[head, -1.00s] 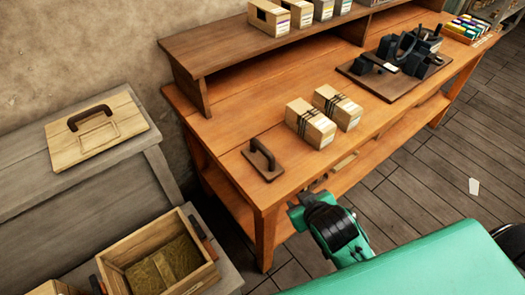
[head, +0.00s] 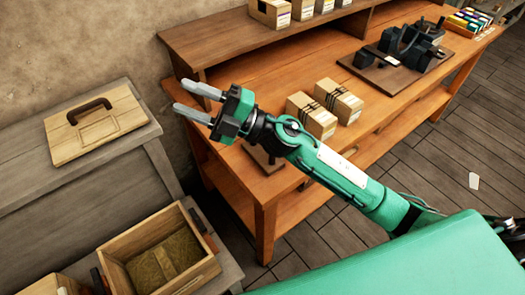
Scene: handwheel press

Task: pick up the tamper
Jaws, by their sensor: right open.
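The tamper (head: 258,157), a small dark brown board with a handle, lies on the near left corner of the orange wooden table. My right arm passes in front of it and hides most of it, including the handle. My right gripper (head: 180,97) is open and empty, its two grey fingers pointing left. In the picture it is up and left of the tamper, over the table's left edge and the wall; it appears raised above the table. My left gripper is not in view.
Two strapped boxes (head: 312,115) stand right of the tamper. A black press (head: 405,47) is further back, and a shelf (head: 240,48) holds more boxes. On the left are a grey bench (head: 40,185) with a handled wooden lid (head: 95,125) and an open crate (head: 165,262).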

